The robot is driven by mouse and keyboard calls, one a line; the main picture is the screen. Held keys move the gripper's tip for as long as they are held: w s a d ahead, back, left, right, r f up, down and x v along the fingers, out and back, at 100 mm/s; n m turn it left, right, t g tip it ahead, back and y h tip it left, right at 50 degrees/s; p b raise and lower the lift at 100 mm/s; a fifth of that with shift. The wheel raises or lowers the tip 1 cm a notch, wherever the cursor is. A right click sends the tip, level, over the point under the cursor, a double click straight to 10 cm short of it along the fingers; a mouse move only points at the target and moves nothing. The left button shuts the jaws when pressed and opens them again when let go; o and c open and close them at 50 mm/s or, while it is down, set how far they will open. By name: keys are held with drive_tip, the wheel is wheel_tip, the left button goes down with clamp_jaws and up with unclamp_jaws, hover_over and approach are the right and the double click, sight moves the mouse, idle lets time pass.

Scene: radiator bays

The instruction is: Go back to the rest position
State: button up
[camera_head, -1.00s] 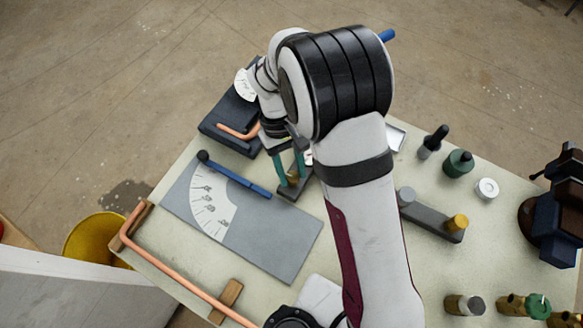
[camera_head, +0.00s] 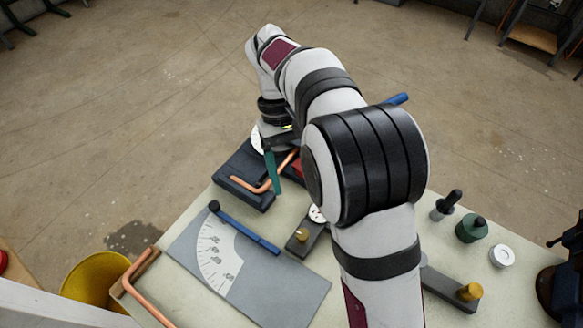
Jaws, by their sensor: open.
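My gripper (camera_head: 284,172) hangs at the far end of my arm, over the area between the bending block and the small dark block. One teal finger shows clearly; the other is partly hidden behind my arm. Nothing shows between the fingers. A dark bending block (camera_head: 243,196) with a bent copper pipe (camera_head: 262,187) lies at the table's far left corner, beside and partly behind the gripper. A small dark block with a brass knob (camera_head: 301,235) stands on the table, nearer than the gripper and apart from it.
A grey plate with a white angle scale (camera_head: 290,298) and a blue-handled lever (camera_head: 245,229) lies front left. A long copper pipe (camera_head: 148,299) runs along the left edge. A dark bar with a brass knob (camera_head: 450,296), a green pot (camera_head: 472,229) and a white disc (camera_head: 502,256) stand right.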

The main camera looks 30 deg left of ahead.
drive_tip(key=shift+w+a+r, duration=0.15)
drive_tip(key=shift+a+r, duration=0.1)
drive_tip(key=shift+r, duration=0.4)
drive_tip(key=s+d+r+m+y, duration=0.1)
drive_tip(key=d+r+m, duration=0.25)
drive_tip(key=d, duration=0.45)
drive_tip(key=d+r+m+y, duration=0.2)
drive_tip(key=d+r+m, duration=0.15)
drive_tip(key=d, duration=0.45)
drive_tip(key=s+d+f+m+t+y, duration=0.2)
drive_tip(key=s+d+f+m, duration=0.2)
drive_tip(key=s+d+m, duration=0.5)
drive_tip(key=s+d, duration=0.1)
drive_tip(key=s, duration=0.2)
drive_tip(key=shift+s+d+f+m, duration=0.25)
drive_tip(key=shift+d+f+m, duration=0.05)
drive_tip(key=shift+d+f, duration=0.1)
